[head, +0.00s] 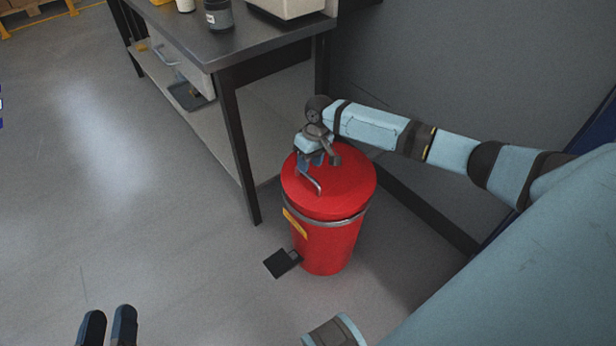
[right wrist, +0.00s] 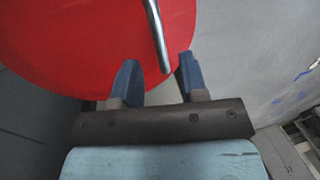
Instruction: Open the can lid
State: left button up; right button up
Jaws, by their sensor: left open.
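A red can (head: 326,243) with a pedal stands on the floor, its round red lid (head: 350,185) closed. A bent metal handle (head: 314,186) stands on the lid; it also shows in the right wrist view (right wrist: 156,32). My right gripper (head: 318,161) is over the lid at the handle. In the right wrist view its blue fingers (right wrist: 158,67) are apart, with the handle's lower end between their tips and gaps visible beside it. My left gripper (head: 108,318) is open and empty at the bottom left, away from the can.
A black pedal (head: 282,263) sticks out at the can's base. A dark-topped workbench (head: 235,40) with a lower shelf stands behind and left of the can, one leg close to it. A grey wall (head: 450,70) is behind. The floor to the left is clear.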

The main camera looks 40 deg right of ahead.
jog(key=shift+a+f+b, duration=0.1)
jog(key=shift+f+b, duration=0.4)
jog(key=shift+f, duration=0.3)
jog(key=shift+a+f+b, duration=0.15)
jog(key=shift+f+b, duration=0.5)
jog(key=shift+b, duration=0.2)
pick_arm(q)
jog(key=shift+s+d+r+t+h+b, duration=0.1)
jog(key=shift+d+r+t+h+b, duration=0.2)
jog(key=shift+d+r+t+h, duration=0.35)
pick_arm(e)
jog(key=shift+f, duration=0.2)
pick_arm(q)
jog(key=shift+d+r, duration=0.1)
jog(key=shift+r, duration=0.05)
pick_arm(e)
jog(key=shift+c, duration=0.5)
grip_shut()
